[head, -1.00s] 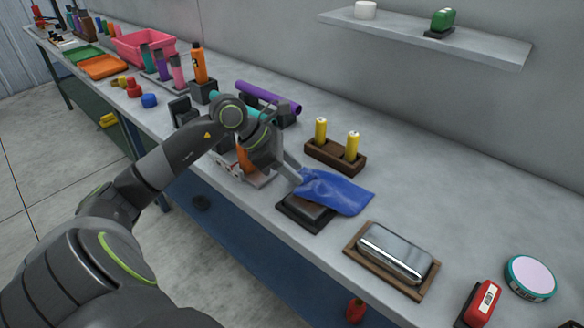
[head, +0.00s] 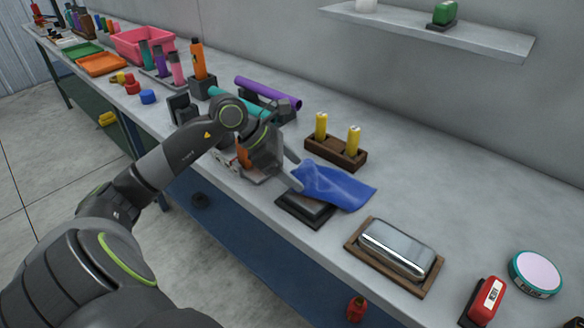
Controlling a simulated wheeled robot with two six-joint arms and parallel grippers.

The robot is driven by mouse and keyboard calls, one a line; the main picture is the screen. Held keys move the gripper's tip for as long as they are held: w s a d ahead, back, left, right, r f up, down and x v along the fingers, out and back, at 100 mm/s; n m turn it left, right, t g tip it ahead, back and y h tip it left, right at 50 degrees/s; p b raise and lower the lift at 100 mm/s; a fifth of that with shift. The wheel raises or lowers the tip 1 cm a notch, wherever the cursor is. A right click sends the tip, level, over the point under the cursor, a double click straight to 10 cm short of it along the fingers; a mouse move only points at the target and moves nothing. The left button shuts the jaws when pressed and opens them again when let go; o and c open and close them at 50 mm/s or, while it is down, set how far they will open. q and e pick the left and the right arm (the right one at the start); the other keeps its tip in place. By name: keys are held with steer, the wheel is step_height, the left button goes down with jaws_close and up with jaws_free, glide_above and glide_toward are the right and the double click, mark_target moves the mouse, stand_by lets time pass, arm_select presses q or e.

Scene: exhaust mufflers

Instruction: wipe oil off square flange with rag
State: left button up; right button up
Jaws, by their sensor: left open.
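A blue rag (head: 338,187) lies draped over the back right part of a dark square piece (head: 304,209) on the bench. The front left edge of that piece shows; the rest is under the rag. I cannot tell for sure whether it is the square flange, and no oil is clearly visible. My left gripper (head: 294,171) is open at the left end of the rag, its fingers spread. The rag's near end is right by the fingertips; whether they touch is unclear. My right gripper is not in view.
A brown holder with two yellow cylinders (head: 336,153) stands behind the rag. A shiny metal muffler (head: 395,248) sits in a wooden tray to the right. Bench is clear at the back right.

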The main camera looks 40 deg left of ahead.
arm_select(q)
steer(key=shift+f+b, duration=0.3)
steer(key=shift+f, duration=0.1)
steer(key=shift+r, duration=0.1)
steer(key=shift+c, duration=0.8)
jaws_close()
